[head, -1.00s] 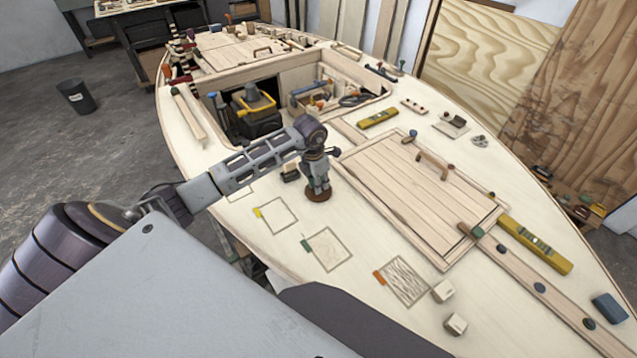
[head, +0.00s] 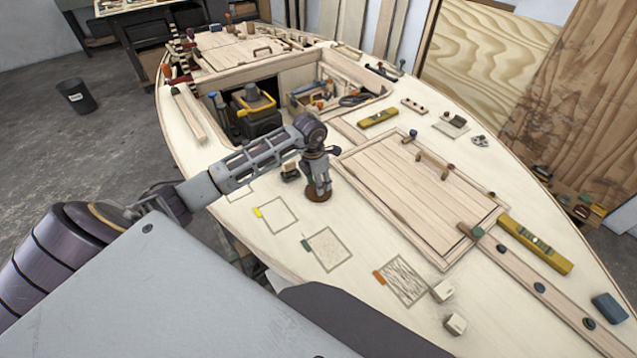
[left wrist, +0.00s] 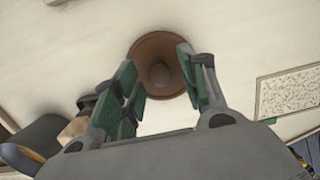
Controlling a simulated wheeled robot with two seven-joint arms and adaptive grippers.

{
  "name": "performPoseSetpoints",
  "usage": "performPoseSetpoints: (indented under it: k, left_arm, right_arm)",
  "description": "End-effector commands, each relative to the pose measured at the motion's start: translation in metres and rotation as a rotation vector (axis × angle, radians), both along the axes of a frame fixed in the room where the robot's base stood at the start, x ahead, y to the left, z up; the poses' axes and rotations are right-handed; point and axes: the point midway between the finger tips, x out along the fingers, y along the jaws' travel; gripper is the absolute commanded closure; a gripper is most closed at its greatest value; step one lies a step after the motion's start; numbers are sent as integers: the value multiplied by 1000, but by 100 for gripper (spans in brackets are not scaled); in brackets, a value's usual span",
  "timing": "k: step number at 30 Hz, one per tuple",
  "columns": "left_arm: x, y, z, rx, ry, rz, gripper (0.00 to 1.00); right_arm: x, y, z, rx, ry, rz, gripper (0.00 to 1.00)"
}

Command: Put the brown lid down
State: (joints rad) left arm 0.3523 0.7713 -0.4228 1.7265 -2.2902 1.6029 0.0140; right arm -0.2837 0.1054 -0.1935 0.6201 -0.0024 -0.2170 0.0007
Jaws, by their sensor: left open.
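The brown lid (head: 318,194) is a small round disc on the pale plywood deck (head: 300,292). In the left wrist view the lid (left wrist: 158,66) shows a round knob at its centre. My left gripper (head: 318,184) points down directly over the lid. In the left wrist view the green-padded fingers of my left gripper (left wrist: 160,90) are spread on either side of the lid, with the knob free between them. The fingers hide part of the lid in the head view. My right gripper is not in view.
Marked squares (head: 326,250) lie on the deck in front of the lid. A small dark block (head: 290,171) stands just left of my gripper. A plank hatch (head: 425,195) lies to the right, and an open cockpit with tools (head: 254,110) is behind.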

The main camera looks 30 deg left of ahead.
Motion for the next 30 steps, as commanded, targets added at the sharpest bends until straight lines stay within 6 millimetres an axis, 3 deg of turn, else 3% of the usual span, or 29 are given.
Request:
performPoseSetpoints:
  k: [13, 21, 30]
  left_arm:
    - [-5, 5, 61, 2, -4, 1, 58]
    - [-9, 6, 97, 2, -2, 1, 58]
    - [-12, 7, 114, 1, 0, 0, 58]
  right_arm:
    - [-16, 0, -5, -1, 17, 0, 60]
    - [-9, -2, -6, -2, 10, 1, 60]
    - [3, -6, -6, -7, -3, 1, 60]
